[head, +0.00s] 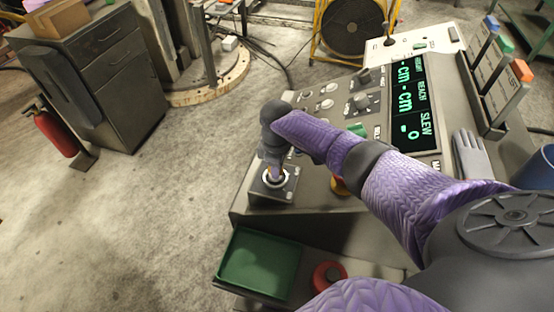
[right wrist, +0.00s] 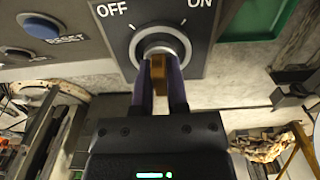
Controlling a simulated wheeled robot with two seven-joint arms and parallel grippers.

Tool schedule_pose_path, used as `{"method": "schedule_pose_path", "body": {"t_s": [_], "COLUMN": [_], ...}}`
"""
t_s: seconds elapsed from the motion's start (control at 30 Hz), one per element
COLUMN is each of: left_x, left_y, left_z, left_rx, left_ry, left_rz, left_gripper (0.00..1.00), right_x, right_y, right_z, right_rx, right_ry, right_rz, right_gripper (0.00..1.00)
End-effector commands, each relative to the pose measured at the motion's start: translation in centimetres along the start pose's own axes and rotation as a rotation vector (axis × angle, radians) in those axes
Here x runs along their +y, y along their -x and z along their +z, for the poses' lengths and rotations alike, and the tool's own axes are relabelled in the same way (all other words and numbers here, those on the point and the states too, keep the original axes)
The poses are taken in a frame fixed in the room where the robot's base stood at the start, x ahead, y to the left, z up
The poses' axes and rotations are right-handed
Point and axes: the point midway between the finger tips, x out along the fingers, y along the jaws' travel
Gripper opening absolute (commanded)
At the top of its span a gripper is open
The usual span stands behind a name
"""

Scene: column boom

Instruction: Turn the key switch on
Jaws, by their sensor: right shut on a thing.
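The key switch (head: 287,193) is a grey box with a round silver collar at the near left corner of the console. In the right wrist view its plate (right wrist: 118,38) carries the words OFF at the left and ON at the right. The brass-coloured key (right wrist: 158,70) sticks out of the collar. My right gripper (head: 273,172) is shut on the key, one finger on each side of it. The key's flat part looks upright in the wrist view, between the two marks; the fingers hide part of it. My left gripper is not in view.
The console's display (head: 410,105) and small knobs lie beyond my right arm. A green tray (head: 258,262) and a red button (head: 328,275) sit below the switch. A blue RESET button (right wrist: 40,28) is beside it. A grey glove (head: 470,157) lies at the right.

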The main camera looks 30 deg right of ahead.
Motion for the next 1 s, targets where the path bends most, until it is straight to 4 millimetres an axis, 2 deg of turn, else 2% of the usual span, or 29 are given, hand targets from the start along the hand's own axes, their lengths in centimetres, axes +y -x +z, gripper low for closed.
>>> {"method": "schedule_pose_path", "body": {"t_s": [0.03,0.2,0.6,1.0], "left_x": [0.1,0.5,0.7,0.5], "left_y": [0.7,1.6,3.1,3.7], "left_z": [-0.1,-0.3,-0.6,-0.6], "left_rx": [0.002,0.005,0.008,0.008], "left_ry": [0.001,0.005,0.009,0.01], "left_rz": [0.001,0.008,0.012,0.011], "left_gripper": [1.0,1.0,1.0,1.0], "right_x": [-0.1,-0.1,-0.1,-0.1], "right_y": [0.4,0.3,0.2,0.1], "right_z": [-0.1,-0.1,-0.1,-0.2], "right_rx": [0.002,0.003,0.003,0.005], "right_ry": [-0.043,-0.205,-0.539,-0.717], "right_rz": [-0.002,-0.002,-0.001,0.0], "right_gripper": [0.0,0.0,0.0,0.0]}}
